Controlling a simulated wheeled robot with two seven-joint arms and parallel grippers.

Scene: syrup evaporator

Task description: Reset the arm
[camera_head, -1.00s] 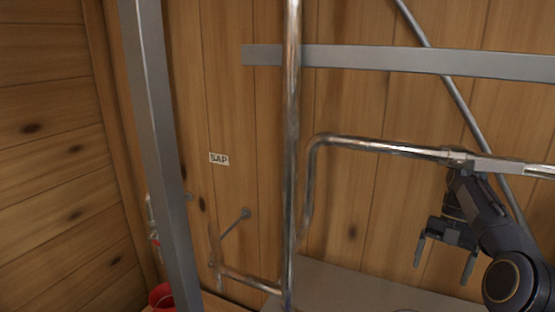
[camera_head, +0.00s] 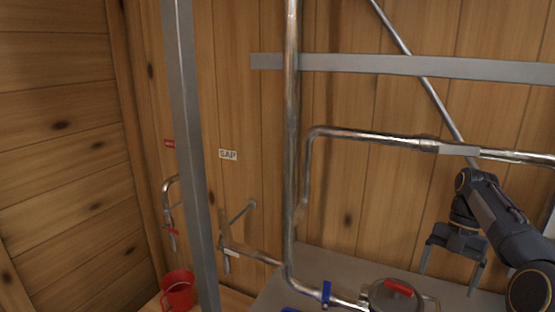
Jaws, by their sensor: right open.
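My right gripper (camera_head: 453,262) is at the right of the head view, with its two fingers pointing down and spread apart. It is open and nothing is between the fingers. It hangs in front of the plank wall, below the horizontal metal pipe (camera_head: 375,138), and appears above the grey metal surface (camera_head: 330,267). My right arm comes in from the right edge. My left gripper is not in view.
A grey upright post (camera_head: 190,150) and a vertical pipe (camera_head: 291,150) stand left of the arm. A grey crossbar (camera_head: 420,66) runs above. Below are a round lid with a red handle (camera_head: 398,287), a blue valve handle (camera_head: 326,293) and a red cup (camera_head: 178,290). A SAP label (camera_head: 228,155) is on the wall.

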